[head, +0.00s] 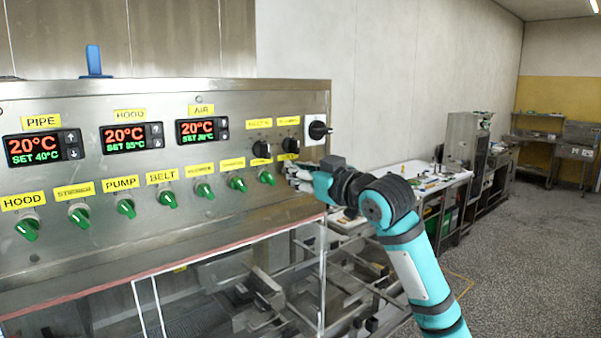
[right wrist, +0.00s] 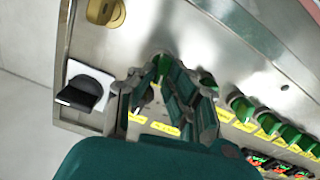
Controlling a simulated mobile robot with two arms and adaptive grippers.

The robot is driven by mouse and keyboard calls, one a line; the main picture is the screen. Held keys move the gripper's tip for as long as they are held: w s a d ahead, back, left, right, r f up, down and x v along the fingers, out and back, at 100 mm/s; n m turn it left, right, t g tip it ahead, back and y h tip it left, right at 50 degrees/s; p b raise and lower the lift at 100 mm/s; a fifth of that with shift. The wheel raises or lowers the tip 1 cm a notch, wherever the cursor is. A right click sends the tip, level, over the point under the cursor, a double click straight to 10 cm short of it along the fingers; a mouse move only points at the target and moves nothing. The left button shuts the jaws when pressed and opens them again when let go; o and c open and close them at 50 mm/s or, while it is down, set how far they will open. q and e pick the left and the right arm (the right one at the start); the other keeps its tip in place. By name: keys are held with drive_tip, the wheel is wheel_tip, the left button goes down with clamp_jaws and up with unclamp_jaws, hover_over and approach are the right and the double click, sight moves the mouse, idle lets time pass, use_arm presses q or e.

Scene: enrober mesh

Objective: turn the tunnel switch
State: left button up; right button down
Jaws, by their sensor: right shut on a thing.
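A row of green rotary switches runs along the steel control panel (head: 240,215) under yellow labels. My right gripper (head: 296,174) is at the right end of this row. In the right wrist view its fingers (right wrist: 160,90) are shut around a green switch (right wrist: 160,65). In the head view the gripper hides that switch. The neighbouring green switch (head: 267,178) is just left of the gripper. The labels at this end are too small to read, so I cannot tell which one says tunnel. The held switch's exact angle is unclear. My left gripper is not in view.
Two black knobs (head: 262,149) sit just above the gripper. A larger black switch (head: 318,130) on a white plate is at the panel's right edge. Red-green temperature displays (head: 124,137) are at upper left. A clear cover (head: 230,280) lies below the panel.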

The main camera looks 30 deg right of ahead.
drive_tip(key=shift+a+f+n, duration=0.1)
drive_tip(key=shift+n, duration=1.6)
drive_tip(key=c, duration=1.4)
unclamp_jaws()
drive_tip(key=shift+w, duration=0.15)
drive_tip(key=shift+o, duration=0.2)
drive_tip(key=s, duration=1.2)
drive_tip(key=shift+d, duration=0.4)
